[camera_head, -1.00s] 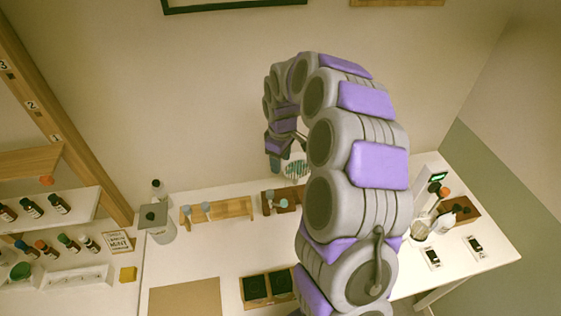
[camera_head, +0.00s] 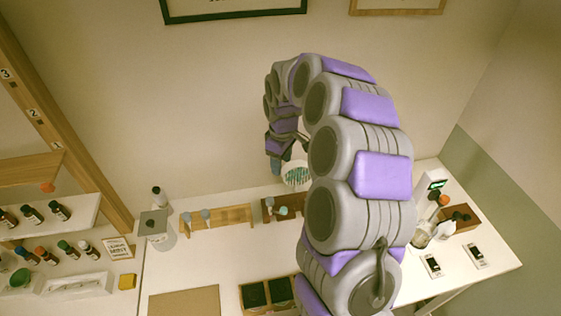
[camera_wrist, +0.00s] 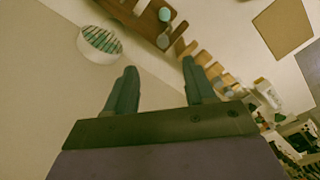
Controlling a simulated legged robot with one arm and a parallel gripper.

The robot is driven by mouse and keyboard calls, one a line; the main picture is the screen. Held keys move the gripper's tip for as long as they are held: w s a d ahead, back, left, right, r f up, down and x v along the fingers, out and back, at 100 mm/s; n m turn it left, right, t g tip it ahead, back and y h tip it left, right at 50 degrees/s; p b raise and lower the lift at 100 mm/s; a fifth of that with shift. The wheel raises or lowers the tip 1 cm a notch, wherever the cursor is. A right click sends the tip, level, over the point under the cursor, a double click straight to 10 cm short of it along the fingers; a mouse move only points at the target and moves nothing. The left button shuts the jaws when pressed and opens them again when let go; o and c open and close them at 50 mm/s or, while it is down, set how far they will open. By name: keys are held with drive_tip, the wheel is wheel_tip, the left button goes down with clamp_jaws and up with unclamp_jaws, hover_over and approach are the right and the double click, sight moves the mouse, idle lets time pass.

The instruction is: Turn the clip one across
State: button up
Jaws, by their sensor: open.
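I cannot tell for sure which thing is the clip. A dark brown wooden holder (camera_head: 293,202) with small grey-blue round-topped pieces (camera_head: 283,210) stands on the white table near the wall; it also shows at the top of the wrist view (camera_wrist: 148,18).
Shelves with several bottles (camera_head: 32,214) are at far left. A dark two-part tray (camera_head: 266,292) and tan mat (camera_head: 185,302) lie in front. Glassware (camera_head: 423,235) stands at right. The table's middle is clear.

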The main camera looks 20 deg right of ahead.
wheel_tip(320, 180, up, 17)
drive_tip(key=b, duration=0.1)
drive_tip(key=shift+s, duration=0.25)
drive_tip(key=shift+f, duration=0.1)
idle(0.3)
